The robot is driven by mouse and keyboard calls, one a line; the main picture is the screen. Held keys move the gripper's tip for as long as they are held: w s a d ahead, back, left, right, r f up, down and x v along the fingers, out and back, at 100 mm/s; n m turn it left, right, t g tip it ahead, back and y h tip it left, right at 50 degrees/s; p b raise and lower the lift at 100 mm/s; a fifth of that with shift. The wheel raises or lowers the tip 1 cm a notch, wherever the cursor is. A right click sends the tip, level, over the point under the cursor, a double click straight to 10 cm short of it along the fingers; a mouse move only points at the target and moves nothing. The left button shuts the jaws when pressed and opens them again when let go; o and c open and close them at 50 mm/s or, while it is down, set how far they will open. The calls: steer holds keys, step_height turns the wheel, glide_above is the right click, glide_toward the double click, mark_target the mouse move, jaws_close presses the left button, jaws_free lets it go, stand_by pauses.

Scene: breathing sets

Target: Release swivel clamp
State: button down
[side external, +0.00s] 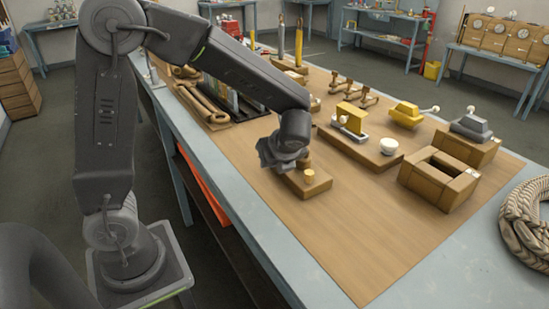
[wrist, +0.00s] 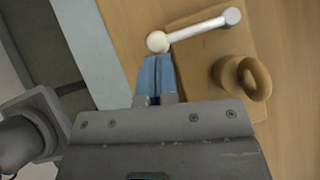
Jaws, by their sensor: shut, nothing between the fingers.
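My gripper (wrist: 155,80) is shut and empty, with its two blue fingertips together. Just beyond the tips is the pale ball knob (wrist: 158,42) of a white lever (wrist: 195,28). I cannot tell whether the tips touch the knob. The lever lies across a wooden base (wrist: 205,58), its grey end at the upper right. A tan wooden ring-shaped piece (wrist: 243,78) stands on the base, right of my fingers. This looks like the swivel clamp. In the side view my gripper (side external: 280,165) is low over the wooden base (side external: 314,187); the lever is hidden there.
Right of the base are a yellow clamp on a board (side external: 352,120), a white cup (side external: 389,146), an open wooden box (side external: 438,180) and yellow and grey lever units. Coiled rope (side external: 527,225) lies far right. The wooden mat's front (side external: 360,245) is clear.

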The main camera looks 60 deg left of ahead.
steer(key=shift+s+a+m+t, duration=0.15)
steer(key=shift+a+m+t, duration=0.15)
steer(key=shift+a+m, duration=0.1)
steer(key=shift+s+a+m+t, duration=0.2)
steer(key=shift+a+m+t, duration=0.55)
steer(key=shift+m, duration=0.25)
steer(key=a+m+t+h, duration=0.1)
steer(key=a+m, duration=0.1)
steer(key=shift+a+m, duration=0.1)
steer(key=shift+m, duration=0.2)
steer(key=shift+a+m+t+h, duration=0.25)
steer(key=shift+m+t+h, duration=0.05)
steer(key=shift+t, duration=0.05)
steer(key=shift+w+a, duration=0.25)
steer(key=shift+a, duration=0.45)
steer(key=shift+w+d, duration=0.1)
steer(key=shift+d, duration=0.05)
steer(key=shift+w+d, duration=0.25)
steer(key=shift+d, duration=0.4)
